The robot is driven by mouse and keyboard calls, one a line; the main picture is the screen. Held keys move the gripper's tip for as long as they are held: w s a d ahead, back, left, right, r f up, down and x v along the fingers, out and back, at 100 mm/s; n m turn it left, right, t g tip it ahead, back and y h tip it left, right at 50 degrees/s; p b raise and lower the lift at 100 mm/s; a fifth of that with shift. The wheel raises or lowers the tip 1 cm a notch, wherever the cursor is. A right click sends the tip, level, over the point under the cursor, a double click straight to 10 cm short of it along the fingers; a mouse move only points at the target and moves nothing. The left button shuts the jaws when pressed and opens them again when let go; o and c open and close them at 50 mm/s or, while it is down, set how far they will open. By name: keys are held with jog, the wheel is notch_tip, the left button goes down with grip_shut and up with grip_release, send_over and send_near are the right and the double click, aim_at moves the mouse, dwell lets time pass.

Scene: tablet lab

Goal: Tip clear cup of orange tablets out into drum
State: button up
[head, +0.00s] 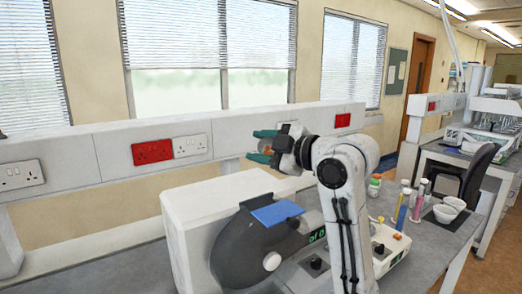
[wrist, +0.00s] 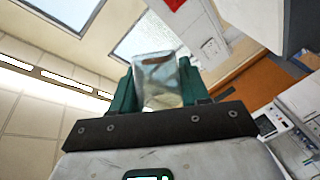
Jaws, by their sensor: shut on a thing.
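My gripper (head: 261,146) is raised above the bench, with its green fingers pointing left in the head view. It is shut on the clear cup (wrist: 157,82), which shows between the fingers in the wrist view. The cup is see-through with a brownish patch near its far end; I cannot make out separate tablets in it. In the head view the cup is small and mostly covered by the fingers. The dark grey drum (head: 238,250) stands below the gripper on the white machine (head: 200,212), with a blue piece (head: 277,213) on top. The cup is apart from the drum.
My arm covers part of the machine's right side. To the right on the bench are upright coloured tubes (head: 402,208), white bowls (head: 445,213) and a small white device (head: 388,245). The wall trunking (head: 100,160) with sockets runs behind. A black chair (head: 480,165) stands farther right.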

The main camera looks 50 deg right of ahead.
jog(key=shift+s+a+f+n+t+b, duration=0.15)
jog(key=shift+n+t+b, duration=0.75)
jog(key=shift+b, duration=1.3)
jog(key=shift+s+a+n+t+b, duration=0.15)
jog(key=shift+n+t+b, duration=0.1)
jog(key=shift+n+b, duration=0.75)
jog(key=shift+a+n+t+b, duration=0.15)
jog(key=shift+n+t+b, duration=0.15)
jog(key=shift+n+b, duration=0.65)
jog(key=shift+s+a+n+t+b, duration=0.2)
jog(key=shift+n+b, duration=0.35)
jog(key=shift+b, duration=0.9)
jog(key=shift+a+n+t+y+b, duration=0.2)
jog(key=shift+n+t+y+b, duration=0.25)
jog(key=shift+n+b, duration=0.9)
jog(key=shift+a+n+t+y+b, duration=0.2)
jog(key=shift+n+y+b, duration=0.35)
jog(key=shift+b, duration=1.45)
jog(key=shift+s+a+f+n+t+y+b, duration=0.15)
jog(key=shift+n+y+b, duration=0.45)
jog(key=shift+n+b, duration=0.7)
jog(key=shift+s+a+r+n+t+y+b, duration=0.2)
jog(key=shift+n+y+b, duration=0.55)
jog(key=shift+b, duration=0.95)
jog(key=shift+a+n+y+b, duration=0.25)
jog(key=shift+n+y+b, duration=0.1)
jog(key=shift+n+b, duration=0.55)
